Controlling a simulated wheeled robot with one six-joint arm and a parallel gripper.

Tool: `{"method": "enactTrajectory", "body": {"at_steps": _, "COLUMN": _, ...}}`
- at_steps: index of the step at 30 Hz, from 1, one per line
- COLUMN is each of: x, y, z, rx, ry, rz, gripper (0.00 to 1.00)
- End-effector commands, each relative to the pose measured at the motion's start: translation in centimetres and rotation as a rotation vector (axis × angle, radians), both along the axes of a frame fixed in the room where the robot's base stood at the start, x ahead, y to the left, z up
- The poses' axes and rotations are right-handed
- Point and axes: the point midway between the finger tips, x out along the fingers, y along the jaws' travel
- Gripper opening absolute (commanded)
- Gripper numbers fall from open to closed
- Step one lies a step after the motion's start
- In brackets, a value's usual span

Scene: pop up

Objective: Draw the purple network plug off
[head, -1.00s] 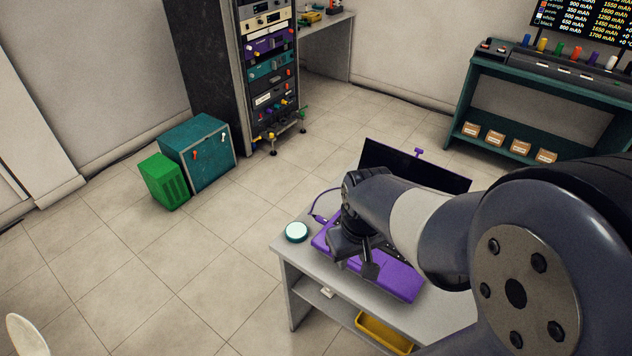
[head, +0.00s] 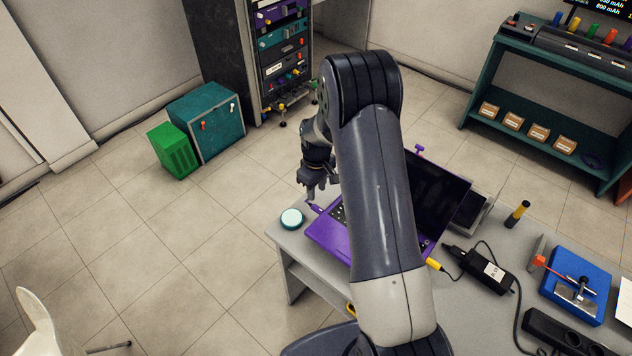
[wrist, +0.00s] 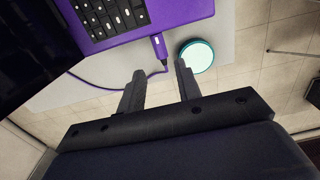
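The purple laptop (head: 325,234) stands open on the grey table, its keyboard and dark screen partly hidden by my arm. The purple network plug (head: 316,209) sits at the laptop's left side edge. In the wrist view the plug (wrist: 159,47) meets the edge of the laptop (wrist: 190,12), and its thin purple cable (wrist: 120,88) curves away to the left. My gripper (head: 311,191) is just beyond the plug in the head view. In the wrist view my gripper (wrist: 158,70) is open, its two fingers apart on either side of the plug's line, with nothing gripped.
A round teal-and-white puck (head: 291,218) lies close beside the plug, near the table's corner. A black power adapter (head: 484,271), a yellow plug (head: 434,264) and a blue fixture (head: 576,284) occupy the table's right part. Open floor lies beyond the table's left edge.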

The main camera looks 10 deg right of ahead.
Motion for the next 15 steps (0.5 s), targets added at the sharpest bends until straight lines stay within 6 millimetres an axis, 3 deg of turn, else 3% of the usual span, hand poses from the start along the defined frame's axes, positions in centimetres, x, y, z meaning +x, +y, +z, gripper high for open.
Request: {"method": "enactTrajectory", "body": {"at_steps": 15, "x": 0.0, "y": 0.0, "z": -6.5, "rx": 0.000, "ry": 0.002, "rz": 0.001, "gripper": 0.33}}
